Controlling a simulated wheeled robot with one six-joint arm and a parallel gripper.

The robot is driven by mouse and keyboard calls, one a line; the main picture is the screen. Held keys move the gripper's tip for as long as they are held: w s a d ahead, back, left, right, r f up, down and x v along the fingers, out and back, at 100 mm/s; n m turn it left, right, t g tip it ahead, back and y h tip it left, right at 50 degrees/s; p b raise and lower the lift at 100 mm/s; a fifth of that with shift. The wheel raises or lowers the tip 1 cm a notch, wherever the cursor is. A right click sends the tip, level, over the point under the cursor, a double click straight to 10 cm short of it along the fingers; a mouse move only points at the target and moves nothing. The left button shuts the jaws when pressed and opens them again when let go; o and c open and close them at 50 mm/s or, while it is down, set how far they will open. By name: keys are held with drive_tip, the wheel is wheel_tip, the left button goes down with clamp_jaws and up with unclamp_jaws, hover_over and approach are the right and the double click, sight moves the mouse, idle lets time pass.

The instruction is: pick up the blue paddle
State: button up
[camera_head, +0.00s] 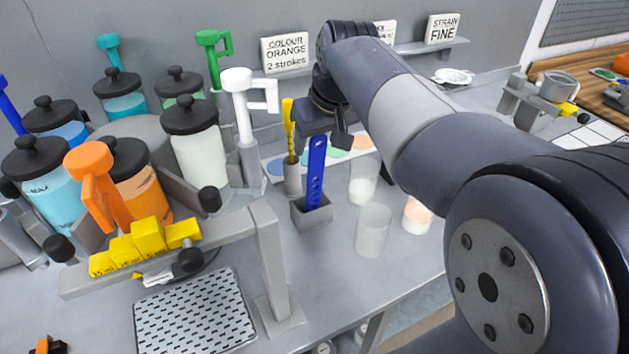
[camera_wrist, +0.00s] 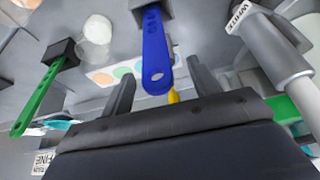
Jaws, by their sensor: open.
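The blue paddle (camera_head: 316,172) is a flat blue strip with holes. It stands upright in a small grey holder (camera_head: 311,214) on the bench. In the wrist view the blue paddle (camera_wrist: 156,50) shows its rounded, holed end towards my gripper. My gripper (camera_head: 322,130) is at the paddle's upper end in the head view. In the wrist view my gripper (camera_wrist: 161,86) is open, with one finger on each side of the paddle's end and visible gaps. I cannot tell how deep the paddle reaches between the fingers.
A green holed paddle (camera_wrist: 40,98) stands in another holder nearby. A yellow stick (camera_head: 289,125) stands just left of the blue paddle. Clear cups (camera_head: 373,230) stand to its right. Lidded jars (camera_head: 194,145) and a white agitator handle (camera_head: 243,100) crowd the left.

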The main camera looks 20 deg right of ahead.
sight(317, 172)
drive_tip(key=shift+x, duration=1.8)
drive_tip(key=shift+d, duration=0.15)
drive_tip(key=c, duration=1.1)
